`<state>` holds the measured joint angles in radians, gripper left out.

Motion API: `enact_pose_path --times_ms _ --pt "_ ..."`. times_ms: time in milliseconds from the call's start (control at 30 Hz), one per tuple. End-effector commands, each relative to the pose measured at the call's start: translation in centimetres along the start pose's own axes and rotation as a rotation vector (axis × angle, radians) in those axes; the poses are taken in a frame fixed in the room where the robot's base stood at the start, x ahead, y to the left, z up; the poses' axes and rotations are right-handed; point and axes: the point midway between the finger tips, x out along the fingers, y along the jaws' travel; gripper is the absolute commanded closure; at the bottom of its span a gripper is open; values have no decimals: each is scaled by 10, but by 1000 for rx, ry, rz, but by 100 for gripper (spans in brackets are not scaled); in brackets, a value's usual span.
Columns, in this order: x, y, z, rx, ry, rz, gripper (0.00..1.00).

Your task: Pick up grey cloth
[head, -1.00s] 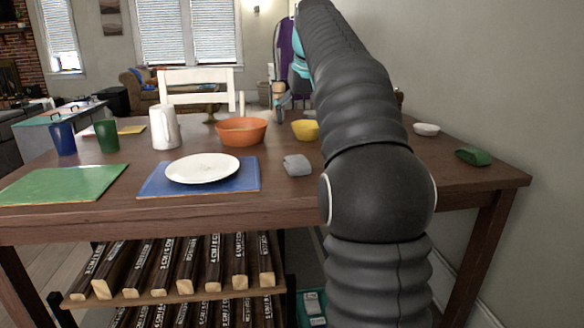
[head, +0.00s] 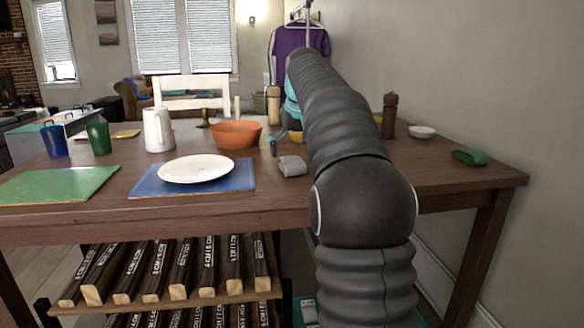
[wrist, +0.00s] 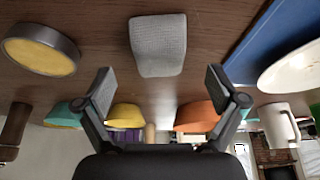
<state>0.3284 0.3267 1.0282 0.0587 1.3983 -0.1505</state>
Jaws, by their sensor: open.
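The grey cloth (head: 292,166) is a small folded bundle on the wooden table, just right of the blue mat. In the wrist view the cloth (wrist: 158,45) lies at the upper middle, beyond the fingertips and roughly centred between them. My gripper (wrist: 159,80) is open, with nothing between its fingers. It is apart from the cloth in that picture. In the head view my arm hides most of the gripper; one finger shows just behind and left of the cloth.
A white plate (head: 196,169) on a blue mat (head: 240,178) lies left of the cloth. An orange bowl (head: 236,134) and partly hidden yellow bowl (head: 296,137) stand behind. A green cloth (head: 470,157), pepper mill (head: 389,115) and white bowl (head: 422,132) are at right.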

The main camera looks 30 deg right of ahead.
Motion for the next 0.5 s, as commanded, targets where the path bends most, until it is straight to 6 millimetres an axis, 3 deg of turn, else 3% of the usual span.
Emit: enact_pose_path --times_ms 200,433,467,500 --pt "31 1 2 0 -2 0 5" --pt "32 1 1 0 0 0 5" --pt "32 1 1 0 0 0 8" --pt "32 1 1 0 0 0 18"
